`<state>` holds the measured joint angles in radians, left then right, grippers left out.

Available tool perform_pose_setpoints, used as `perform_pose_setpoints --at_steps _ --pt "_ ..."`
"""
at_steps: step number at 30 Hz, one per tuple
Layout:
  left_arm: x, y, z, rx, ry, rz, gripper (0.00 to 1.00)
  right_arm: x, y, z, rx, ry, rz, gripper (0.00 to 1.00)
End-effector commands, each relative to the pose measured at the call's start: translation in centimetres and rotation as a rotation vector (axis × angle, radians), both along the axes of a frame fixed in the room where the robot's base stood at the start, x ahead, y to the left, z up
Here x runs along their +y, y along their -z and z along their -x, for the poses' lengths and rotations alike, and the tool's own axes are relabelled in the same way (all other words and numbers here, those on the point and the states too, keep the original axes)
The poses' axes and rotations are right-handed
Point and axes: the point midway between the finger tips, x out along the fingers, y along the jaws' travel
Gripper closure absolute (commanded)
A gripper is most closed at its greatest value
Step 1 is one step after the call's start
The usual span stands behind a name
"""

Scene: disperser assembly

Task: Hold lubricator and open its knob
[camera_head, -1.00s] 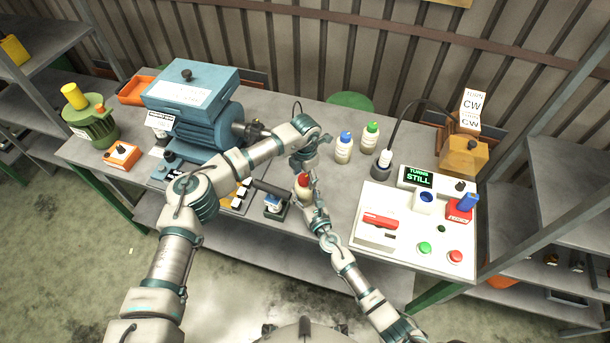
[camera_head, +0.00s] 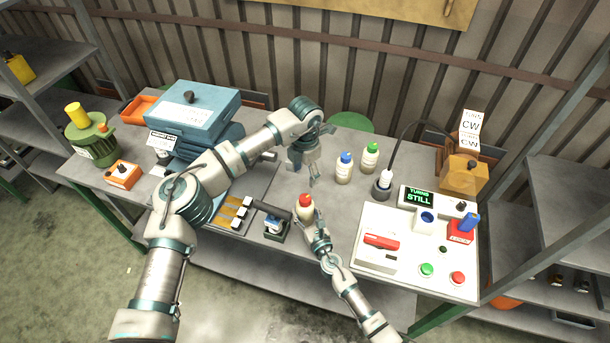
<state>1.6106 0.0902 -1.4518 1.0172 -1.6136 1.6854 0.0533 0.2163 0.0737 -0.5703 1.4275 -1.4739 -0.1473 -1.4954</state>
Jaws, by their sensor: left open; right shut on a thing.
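A small pale bottle with a red cap (camera_head: 306,207) stands upright on the bench near its front middle; I take it for the lubricator, with the red cap as its knob. My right gripper (camera_head: 314,222) is shut on the bottle from its front right side. The fingers partly hide its lower body. My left gripper (camera_head: 312,177) hangs above and behind the red cap, fingers pointing down. It is open and empty, apart from the cap.
Blue-capped (camera_head: 344,168) and green-capped (camera_head: 370,157) bottles stand behind to the right. A white control panel (camera_head: 400,275) lies at right. A black-handled device (camera_head: 274,228) sits just left of the bottle. A blue machine (camera_head: 190,115) stands at left.

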Motion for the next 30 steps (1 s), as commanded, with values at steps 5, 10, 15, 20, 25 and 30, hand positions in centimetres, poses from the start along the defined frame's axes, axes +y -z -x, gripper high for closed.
perform_pose_setpoints --at_steps 5,10,15,20,25,30 --pt "0.0 0.0 0.0 0.0 0.0 0.0 0.35 -0.1 0.1 0.0 0.001 0.002 0.0 0.98" --pt "0.0 0.1 0.0 0.0 0.0 0.0 0.35 -0.1 0.1 0.0 0.001 0.001 0.0 0.11" --pt "0.0 0.1 0.0 0.0 0.0 0.0 0.35 0.0 0.0 0.0 0.0 0.001 0.0 0.11" --pt "0.0 0.1 0.0 0.0 0.0 0.0 0.35 -0.1 0.0 0.1 0.0 0.001 0.0 0.11" --pt "0.0 0.1 0.0 0.0 0.0 0.0 0.35 -0.9 0.2 1.9 0.002 0.001 0.001 0.11" --pt "0.0 0.1 0.0 -0.001 0.0 -0.001 0.35 -2.4 0.2 5.5 0.004 -0.001 0.002 0.11"
